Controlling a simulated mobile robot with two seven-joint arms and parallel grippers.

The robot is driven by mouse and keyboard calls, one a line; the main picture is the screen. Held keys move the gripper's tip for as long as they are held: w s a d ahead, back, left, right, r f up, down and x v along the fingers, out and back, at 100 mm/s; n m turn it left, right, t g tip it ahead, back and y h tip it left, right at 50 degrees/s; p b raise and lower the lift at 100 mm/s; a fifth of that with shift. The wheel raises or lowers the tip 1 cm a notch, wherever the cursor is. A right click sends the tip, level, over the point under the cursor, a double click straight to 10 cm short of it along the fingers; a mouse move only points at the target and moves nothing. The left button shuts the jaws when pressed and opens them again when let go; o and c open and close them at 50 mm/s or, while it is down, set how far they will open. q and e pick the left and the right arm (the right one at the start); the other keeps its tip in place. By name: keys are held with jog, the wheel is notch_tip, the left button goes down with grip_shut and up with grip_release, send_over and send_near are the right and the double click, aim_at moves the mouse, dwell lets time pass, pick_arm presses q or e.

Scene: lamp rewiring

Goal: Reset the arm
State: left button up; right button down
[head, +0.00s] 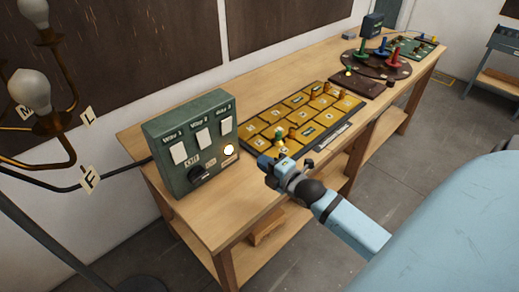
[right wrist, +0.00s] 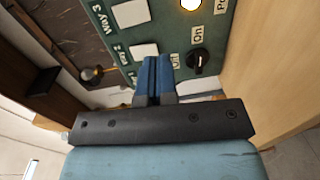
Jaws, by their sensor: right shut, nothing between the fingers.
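My right gripper (head: 264,161) is shut and empty. It is in front of the workbench's front edge, to the right of the green control box (head: 165,142). In the right wrist view, its closed blue fingertips (right wrist: 155,62) point toward the box face. The box has three white switches labelled Way, a black knob (head: 202,173) with On and Off marks, and a lit round light (head: 229,150). The knob (right wrist: 198,61) appears right of my fingers in the right wrist view, apart from them. My left gripper is not in view.
The wooden workbench (head: 208,93) carries a yellow tile board (head: 277,110) with small pieces, a dark round board (head: 376,65) with coloured pegs, and a green board (head: 413,47). A lamp with bulbs (head: 30,88) and letter tags stands at the left. Floor is clear at front right.

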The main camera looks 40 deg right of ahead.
jog(key=shift+w, duration=0.1)
dwell(0.3)
jog(key=s+a+f+m+g+y+p, duration=0.1)
jog(key=s+a+f+m+g, duration=0.5)
jog(key=s+a+f+m, duration=0.9)
jog(key=s+a+m+p, duration=0.1)
jog(key=s+a, duration=0.1)
jog(key=a, duration=0.1)
jog(key=shift+s+y, duration=0.35)
jog(key=shift+y, duration=0.05)
